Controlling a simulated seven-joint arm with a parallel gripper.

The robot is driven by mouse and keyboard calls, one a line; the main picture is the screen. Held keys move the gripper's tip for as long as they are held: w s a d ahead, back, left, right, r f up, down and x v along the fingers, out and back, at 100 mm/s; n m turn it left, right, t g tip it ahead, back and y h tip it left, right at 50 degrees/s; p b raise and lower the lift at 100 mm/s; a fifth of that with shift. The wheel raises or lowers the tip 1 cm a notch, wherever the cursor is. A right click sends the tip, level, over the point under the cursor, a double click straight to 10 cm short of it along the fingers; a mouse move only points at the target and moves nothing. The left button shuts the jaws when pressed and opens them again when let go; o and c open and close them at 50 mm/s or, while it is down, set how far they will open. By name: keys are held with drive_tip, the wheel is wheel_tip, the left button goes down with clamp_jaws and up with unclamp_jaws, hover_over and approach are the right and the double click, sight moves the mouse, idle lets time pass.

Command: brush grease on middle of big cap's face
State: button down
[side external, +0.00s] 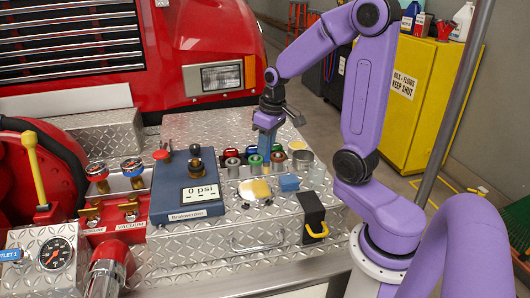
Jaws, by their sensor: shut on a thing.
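My gripper (269,107) is above the back part of the diamond-plate deck, pointing down. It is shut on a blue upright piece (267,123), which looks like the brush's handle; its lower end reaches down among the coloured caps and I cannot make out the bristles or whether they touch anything. Round caps and ring fittings stand below and around it, among them a green-topped one (255,161) and a large grey one (303,160). I cannot tell which is the big cap.
A blue block (289,183) lies right of the disc. A black box with a yellow hook (313,215) stands at the right front edge. The deck's front strip (235,228) is mostly clear.

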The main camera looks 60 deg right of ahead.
drive_tip(key=shift+r, duration=2.05)
drive_tip(key=w+a, duration=0.3)
drive_tip(key=a, duration=0.5)
drive_tip(key=shift+a+f, duration=0.1)
drive_tip(key=shift+f, duration=3.9)
drive_tip(key=shift+s+d, duration=1.3)
drive_tip(key=shift+d, duration=0.1)
drive_tip(key=shift+w+a, duration=1.5)
wheel_tip(320, 180, up, 8)
drive_tip(key=shift+s+d, duration=0.1)
